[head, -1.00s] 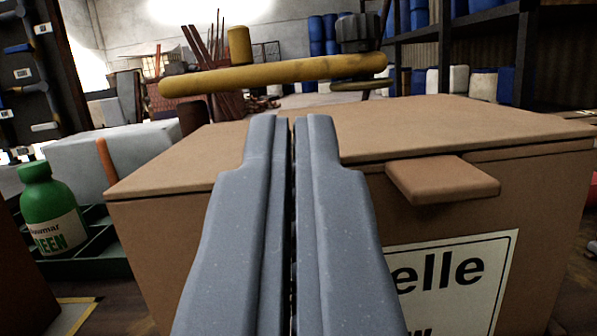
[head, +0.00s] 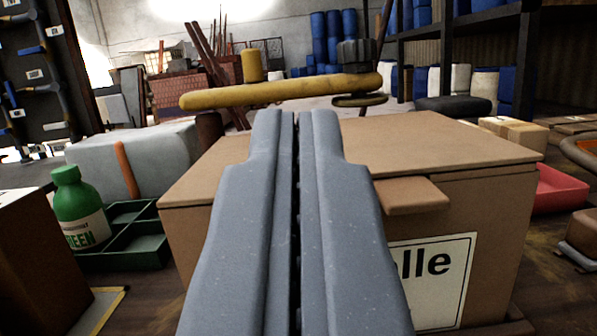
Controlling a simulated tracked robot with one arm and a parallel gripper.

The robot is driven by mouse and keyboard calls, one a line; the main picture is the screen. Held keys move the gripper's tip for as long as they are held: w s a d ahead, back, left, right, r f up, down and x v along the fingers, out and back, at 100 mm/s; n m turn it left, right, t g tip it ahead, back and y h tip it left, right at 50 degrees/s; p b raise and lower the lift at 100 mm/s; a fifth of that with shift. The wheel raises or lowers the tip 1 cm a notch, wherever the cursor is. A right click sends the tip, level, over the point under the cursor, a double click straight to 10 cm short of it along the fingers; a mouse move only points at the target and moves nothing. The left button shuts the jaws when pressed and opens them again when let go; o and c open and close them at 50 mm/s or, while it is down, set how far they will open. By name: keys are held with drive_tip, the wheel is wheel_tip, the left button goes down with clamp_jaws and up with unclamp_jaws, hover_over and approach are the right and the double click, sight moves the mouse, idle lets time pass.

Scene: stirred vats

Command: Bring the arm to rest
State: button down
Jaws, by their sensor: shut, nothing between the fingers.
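My gripper (head: 296,118) points forward in the middle of the head view. Its two long grey fingers lie side by side, shut, with only a thin dark seam between them. Nothing is held. A brown box (head: 480,215) with a closed lid, a small tab at the front and a white label ending in "lle" stands ahead. The fingers cover the left part of its front and some of its lid. I cannot tell how far the fingertips are from the lid.
A green bottle (head: 78,208) stands at the left by a green divided tray (head: 135,250). A grey block (head: 130,160) is behind them. A yellow bar (head: 270,92) crosses behind the box. A red tray (head: 560,188) lies right of the box. A dark shelf rack (head: 522,60) stands at back right.

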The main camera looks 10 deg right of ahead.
drive_tip(key=v, duration=0.6)
drive_tip(key=w+r+g+y, duration=0.1)
drive_tip(key=w+r+y, duration=0.25)
drive_tip(key=r, duration=1.35)
drive_tip(key=s+r+n+g+y, duration=0.1)
drive_tip(key=s+r+n+y, duration=0.2)
drive_tip(key=r, duration=1.7)
drive_tip(key=s+d+r+g, duration=0.1)
drive_tip(key=s+d+r, duration=0.1)
drive_tip(key=s+r, duration=0.5)
drive_tip(key=s+d+r+n+g, duration=0.1)
drive_tip(key=s+d+r, duration=0.2)
drive_tip(key=s+r, duration=0.4)
drive_tip(key=s+d+r+g, duration=0.1)
drive_tip(key=s+r, duration=0.6)
drive_tip(key=s, duration=1.1)
drive_tip(key=shift+d+r+n+g, duration=0.3)
drive_tip(key=shift+d+r, duration=0.05)
drive_tip(key=shift+d, duration=0.35)
drive_tip(key=shift+h, duration=0.25)
